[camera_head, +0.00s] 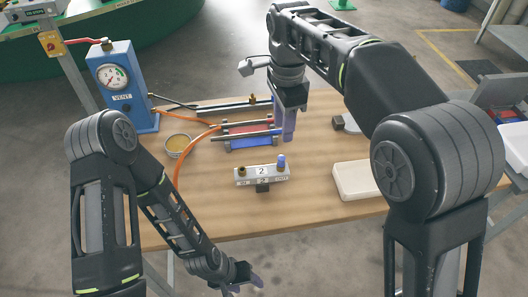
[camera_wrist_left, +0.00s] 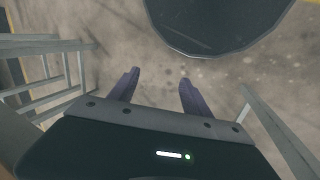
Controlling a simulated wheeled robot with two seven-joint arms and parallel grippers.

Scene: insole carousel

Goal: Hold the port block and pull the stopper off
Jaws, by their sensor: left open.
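The port block (camera_head: 250,180) is a small silver block marked 2, lying near the middle of the wooden table. A blue stopper (camera_head: 281,161) stands upright at its right end, and a brass fitting (camera_head: 242,171) is at its left end. My left gripper (camera_head: 243,279) is open and empty at the table's front edge, nearer to me than the block. Its two fingers also show apart in the left wrist view (camera_wrist_left: 157,88), over the floor. My right gripper (camera_head: 289,128) points down behind the block and stopper; its fingers are seen edge-on, so their opening is unclear.
A rack with red and blue parts (camera_head: 248,142) lies behind the block. A blue gauge box (camera_head: 124,86) with an orange hose (camera_head: 178,160) stands at the left, near a small round dish (camera_head: 177,147). A white box (camera_head: 354,181) lies at the right. Bare tabletop surrounds the block.

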